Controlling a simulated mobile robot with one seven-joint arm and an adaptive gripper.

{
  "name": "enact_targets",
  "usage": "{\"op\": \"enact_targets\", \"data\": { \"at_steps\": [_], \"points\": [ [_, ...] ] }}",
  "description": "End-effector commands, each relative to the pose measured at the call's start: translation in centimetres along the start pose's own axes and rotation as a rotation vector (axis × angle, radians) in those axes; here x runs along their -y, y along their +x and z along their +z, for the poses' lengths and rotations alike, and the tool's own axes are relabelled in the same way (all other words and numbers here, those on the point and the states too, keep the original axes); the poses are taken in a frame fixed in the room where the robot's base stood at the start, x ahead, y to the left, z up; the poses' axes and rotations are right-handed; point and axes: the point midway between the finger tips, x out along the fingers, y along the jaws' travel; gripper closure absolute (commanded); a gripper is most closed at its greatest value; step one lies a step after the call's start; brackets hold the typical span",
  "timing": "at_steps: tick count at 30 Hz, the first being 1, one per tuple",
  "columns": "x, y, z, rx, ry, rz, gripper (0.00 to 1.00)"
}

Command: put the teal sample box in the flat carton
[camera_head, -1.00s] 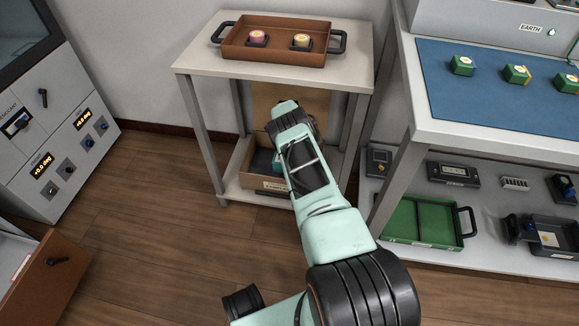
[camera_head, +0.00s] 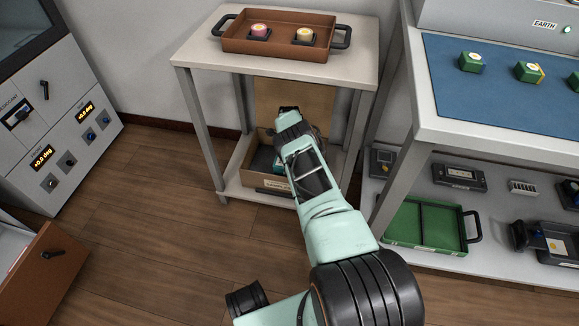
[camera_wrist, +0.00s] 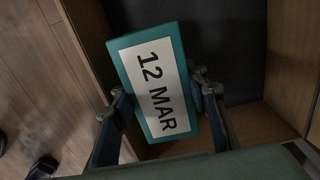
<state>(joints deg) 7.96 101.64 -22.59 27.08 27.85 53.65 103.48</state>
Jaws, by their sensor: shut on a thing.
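The teal sample box (camera_wrist: 127,52) fills the middle of the wrist view, with a white label reading "12 MAR". My gripper (camera_wrist: 160,94) is shut on it, one finger on each long side. The flat carton is brown and open, with its back flap raised, on the lower shelf of the small table; its front wall (camera_head: 262,184) shows in the head view. In the wrist view its side wall (camera_wrist: 292,70) and dark floor lie around and below the box. I cannot tell whether the box touches the floor.
The small table's top (camera_head: 195,52) overhangs the shelf, and its legs (camera_head: 205,130) flank it. A brown tray (camera_head: 232,46) with two small items stands on top. To the right is a workbench with a blue mat (camera_head: 455,90) and a green tray (camera_head: 398,228) below.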

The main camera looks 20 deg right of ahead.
Motion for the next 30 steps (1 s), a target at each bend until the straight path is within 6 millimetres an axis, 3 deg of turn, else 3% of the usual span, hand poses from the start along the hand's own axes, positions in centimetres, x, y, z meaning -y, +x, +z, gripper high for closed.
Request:
{"op": "enact_targets", "data": {
  "at_steps": [11,12,14,30],
  "points": [
    [0.0,0.8,-0.1,-0.001,0.001,0.000,0.96],
    [0.0,0.8,-0.1,-0.001,0.001,0.001,0.56],
    [0.0,0.8,-0.1,-0.001,0.001,0.001,0.51],
    [0.1,-0.3,0.1,0.001,0.001,-0.001,0.51]
  ]
}}
